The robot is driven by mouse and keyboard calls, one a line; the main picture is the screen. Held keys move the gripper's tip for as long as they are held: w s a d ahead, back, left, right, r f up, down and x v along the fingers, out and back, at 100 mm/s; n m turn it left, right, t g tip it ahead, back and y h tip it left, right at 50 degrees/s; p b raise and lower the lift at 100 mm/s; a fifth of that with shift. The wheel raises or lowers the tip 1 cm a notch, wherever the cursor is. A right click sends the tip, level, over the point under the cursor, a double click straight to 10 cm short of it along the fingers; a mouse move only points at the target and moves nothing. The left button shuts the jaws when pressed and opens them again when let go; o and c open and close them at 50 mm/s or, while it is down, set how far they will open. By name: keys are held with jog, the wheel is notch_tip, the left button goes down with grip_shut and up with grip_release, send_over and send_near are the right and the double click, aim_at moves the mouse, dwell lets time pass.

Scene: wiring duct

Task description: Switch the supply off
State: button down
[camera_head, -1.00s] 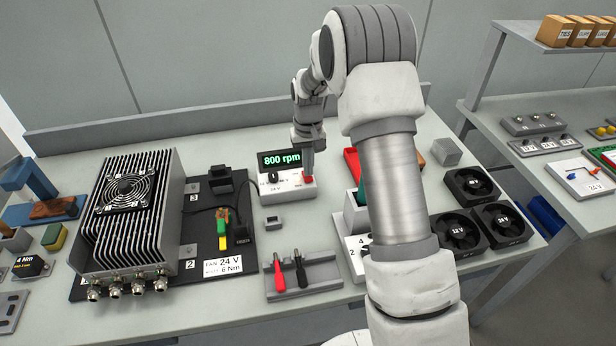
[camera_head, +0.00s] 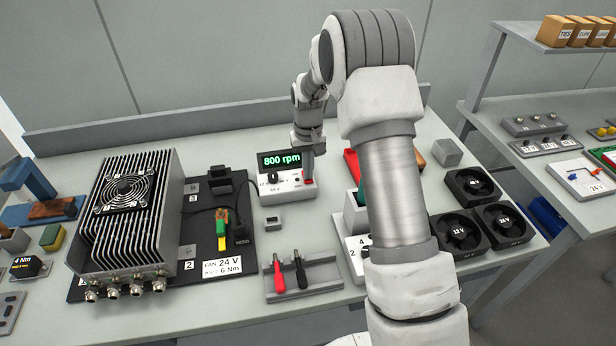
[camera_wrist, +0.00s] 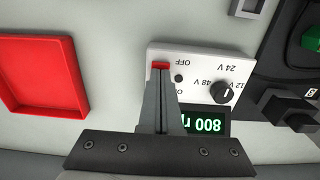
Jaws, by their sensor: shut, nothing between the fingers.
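The supply (camera_head: 287,188) is a light box on the bench with a green display reading 800 rpm. It also shows upside down in the wrist view (camera_wrist: 205,74), where its display is partly hidden by my gripper. Its red switch (camera_wrist: 160,66) shows just beyond my fingertips, beside the OFF label; ON is partly hidden. My gripper (camera_wrist: 158,78) is shut and empty, pointing down at the switch. I cannot tell whether the tips touch it. A black voltage knob (camera_wrist: 222,92) sits beside the switch, with 12 V, 24 V and 48 V marks.
A finned heatsink unit with a fan (camera_head: 129,191) stands left of the supply on a dark board. A holder with red and black tools (camera_head: 303,283) is in front. Black fans (camera_head: 473,187) stand at the right. A red tray (camera_wrist: 40,75) lies close beside the supply.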

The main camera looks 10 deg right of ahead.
jog(key=shift+r+p, duration=2.05)
jog(key=shift+r, duration=1.35)
jog(key=s+r+t, duration=0.1)
jog(key=s+r, duration=0.6)
jog(key=r, duration=0.3)
jog(key=s+r+t, duration=0.2)
jog(key=s+r, duration=0.5)
jog(key=r, duration=0.3)
jog(key=s+r+t, duration=0.2)
jog(key=s, duration=1.6)
jog(key=shift+s+r+t, duration=0.15)
jog(key=shift+s+t, duration=0.05)
jog(key=shift+t, duration=0.1)
